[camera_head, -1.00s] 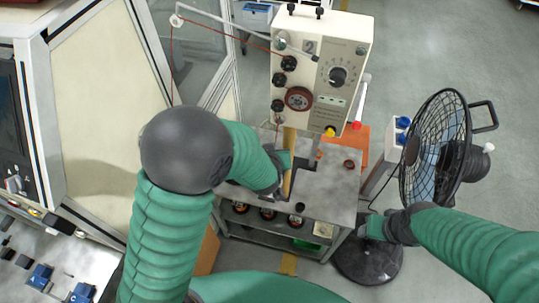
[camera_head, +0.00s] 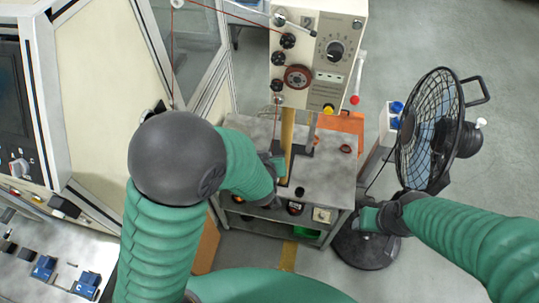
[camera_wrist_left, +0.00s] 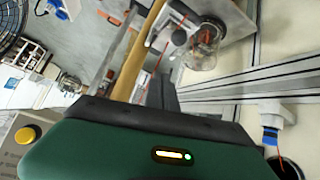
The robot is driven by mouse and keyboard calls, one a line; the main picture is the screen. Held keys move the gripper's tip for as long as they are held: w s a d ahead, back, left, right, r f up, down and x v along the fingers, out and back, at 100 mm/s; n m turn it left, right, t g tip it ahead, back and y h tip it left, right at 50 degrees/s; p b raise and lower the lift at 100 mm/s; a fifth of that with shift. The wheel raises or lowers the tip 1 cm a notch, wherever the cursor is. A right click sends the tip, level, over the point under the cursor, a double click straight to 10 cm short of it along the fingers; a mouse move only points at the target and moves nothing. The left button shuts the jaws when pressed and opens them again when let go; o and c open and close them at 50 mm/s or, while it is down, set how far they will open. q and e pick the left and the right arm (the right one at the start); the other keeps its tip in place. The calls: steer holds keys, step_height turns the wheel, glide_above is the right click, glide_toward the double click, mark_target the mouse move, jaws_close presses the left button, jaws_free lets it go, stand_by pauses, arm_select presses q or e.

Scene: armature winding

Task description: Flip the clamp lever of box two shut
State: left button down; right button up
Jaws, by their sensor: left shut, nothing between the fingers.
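Box two is the beige control box (camera_head: 325,75) with a "2" on its face, at the top centre of the head view. A pale lever with a red knob (camera_head: 355,99) hangs along its right side. A thin dark-tipped lever (camera_head: 300,27) crosses its upper face. I cannot tell which is the clamp lever. My left gripper (camera_head: 281,166) is shut and empty, below the box beside a yellow strip (camera_head: 287,130). Its dark fingers (camera_wrist_left: 162,93) show in the left wrist view. My right gripper (camera_head: 368,218) is above the fan's base, its jaws too small to tell.
A grey bench top (camera_head: 330,175) lies under the box, with an orange piece (camera_head: 345,125) at its back right. A black fan (camera_head: 430,130) stands to the right. A framed machine (camera_head: 110,90) is at the left. A red wire (camera_head: 172,55) runs to the box.

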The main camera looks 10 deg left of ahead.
arm_select(q)
steer(key=shift+s+a+r+p, duration=0.2)
steer(key=shift+s+r+p, duration=0.2)
steer(key=shift+s, duration=0.35)
steer(key=shift+d, duration=0.25)
arm_select(e)
steer(key=shift+w+r, duration=0.1)
steer(key=shift+r, duration=0.25)
arm_select(q)
steer(key=shift+s+r, duration=0.15)
steer(key=shift+r, duration=0.15)
steer(key=b+v, duration=0.1)
steer(key=v, duration=0.5)
steer(key=shift+s, duration=0.35)
arm_select(e)
steer(key=shift+a+f, duration=0.15)
steer(key=shift+f, duration=0.5)
arm_select(q)
steer(key=shift+w+d+r, duration=0.1)
